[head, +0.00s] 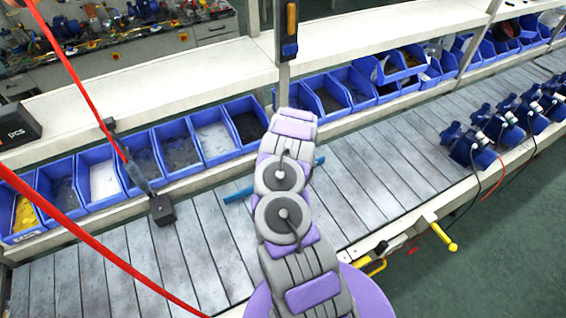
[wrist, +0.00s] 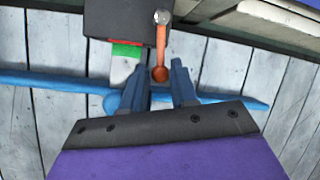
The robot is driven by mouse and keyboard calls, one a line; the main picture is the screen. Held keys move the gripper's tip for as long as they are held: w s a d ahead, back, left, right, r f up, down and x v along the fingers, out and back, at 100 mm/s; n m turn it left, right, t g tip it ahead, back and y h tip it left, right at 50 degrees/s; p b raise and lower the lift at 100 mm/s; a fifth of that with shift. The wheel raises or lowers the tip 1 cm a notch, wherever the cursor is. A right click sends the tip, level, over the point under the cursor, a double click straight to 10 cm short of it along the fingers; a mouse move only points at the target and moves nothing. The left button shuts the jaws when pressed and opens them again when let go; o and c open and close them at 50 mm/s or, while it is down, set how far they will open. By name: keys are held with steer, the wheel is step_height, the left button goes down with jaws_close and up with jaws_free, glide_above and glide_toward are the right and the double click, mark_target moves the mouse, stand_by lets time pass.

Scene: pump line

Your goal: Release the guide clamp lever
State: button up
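The guide clamp lever (wrist: 161,52) is an orange-red bar in the wrist view. It runs from a silver pivot (wrist: 162,17) on a dark block (wrist: 120,20) down to a rounded end. My gripper (wrist: 160,70) is open, with its two dark blue fingers on either side of the lever's rounded end. A small gap seems to show on each side, so I see no grip on it. A blue guide bar (wrist: 60,82) runs across behind the fingers. In the head view the guide bar (head: 238,195) shows on both sides of my arm, which hides the lever and fingertips.
A green and white piece (wrist: 124,58) lies beside the lever. In the head view, blue bins (head: 152,165) line the back of the slatted conveyor (head: 390,160). Blue pumps (head: 466,147) stand at the right. A dark block (head: 162,208) sits left of my arm; red cables cross the left.

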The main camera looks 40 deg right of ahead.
steer(key=o, duration=0.3)
steer(key=shift+f, duration=0.1)
steer(key=shift+o, duration=0.2)
steer(key=shift+s+d+f+n+b, duration=0.1)
steer(key=shift+s+d+n+b, duration=0.05)
steer(key=shift+d+n+b, duration=0.45)
steer(key=d+n+b, duration=0.1)
steer(key=n+y+b, duration=0.1)
steer(key=shift+s+d+f+n+y+b, duration=0.1)
steer(key=shift+d+f+n+y+b, duration=0.05)
steer(key=shift+d+n+y+b, duration=0.2)
steer(key=d+n+b, duration=0.1)
steer(key=n, duration=0.1)
steer(key=d+n+y+b, duration=0.1)
steer(key=shift+w+n+y, duration=0.25)
steer(key=shift+w+n, duration=0.05)
steer(key=shift+n, duration=0.05)
steer(key=shift+w+d+r+n+y+b, duration=0.1)
steer(key=shift+w+d+n+y+b, duration=0.25)
steer(key=shift+n, duration=0.5)
steer(key=shift+w+d+r+n+y+b, duration=0.1)
steer(key=shift+w+d+n+y+b, duration=0.25)
steer(key=shift+n, duration=0.5)
steer(key=v, duration=1.7)
steer(key=shift+r, duration=0.35)
steer(key=shift+w, duration=0.15)
